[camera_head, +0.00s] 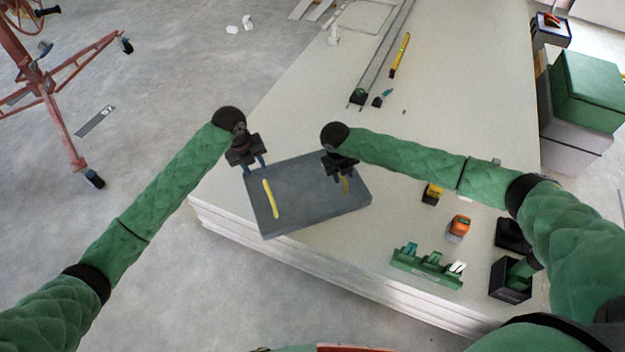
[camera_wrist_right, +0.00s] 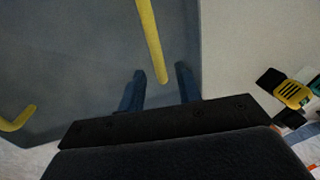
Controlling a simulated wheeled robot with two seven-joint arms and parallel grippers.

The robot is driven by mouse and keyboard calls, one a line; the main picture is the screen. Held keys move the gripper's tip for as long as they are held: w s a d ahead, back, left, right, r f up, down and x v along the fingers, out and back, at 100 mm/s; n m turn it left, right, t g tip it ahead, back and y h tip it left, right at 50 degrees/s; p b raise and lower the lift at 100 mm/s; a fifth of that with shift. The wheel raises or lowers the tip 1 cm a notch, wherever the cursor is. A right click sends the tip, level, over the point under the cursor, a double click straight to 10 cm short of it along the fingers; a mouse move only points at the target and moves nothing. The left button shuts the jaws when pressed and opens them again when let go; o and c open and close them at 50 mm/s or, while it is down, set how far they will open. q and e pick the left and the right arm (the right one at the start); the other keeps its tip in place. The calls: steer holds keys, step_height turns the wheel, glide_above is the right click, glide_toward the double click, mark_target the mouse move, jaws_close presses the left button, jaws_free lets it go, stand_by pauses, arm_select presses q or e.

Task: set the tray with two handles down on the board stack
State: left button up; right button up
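The grey tray (camera_head: 308,192) has two yellow handles and is over the near left part of the pale board stack (camera_head: 450,80). Its near corner reaches about the stack's edge; I cannot tell whether it touches the boards. My left gripper (camera_head: 255,167) is open at the far end of the left handle (camera_head: 272,200), its fingers apart. My right gripper (camera_wrist_right: 160,80) is open, its fingers either side of the end of the right handle (camera_wrist_right: 150,35) with gaps showing. In the head view the right gripper hides part of that handle.
On the stack right of the tray are a yellow tool (camera_head: 432,193), an orange tool (camera_head: 459,227), a green rack (camera_head: 427,267) and dark bins (camera_head: 510,280). A long rail (camera_head: 383,55) and a yellow level (camera_head: 400,55) lie farther back. The middle of the boards is clear.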

step_height(320, 180, up, 8)
steer(key=a, duration=0.1)
steer(key=shift+s+a, duration=0.2)
steer(key=shift+a, duration=0.05)
steer(key=shift+r, duration=0.1)
stand_by(0.3)
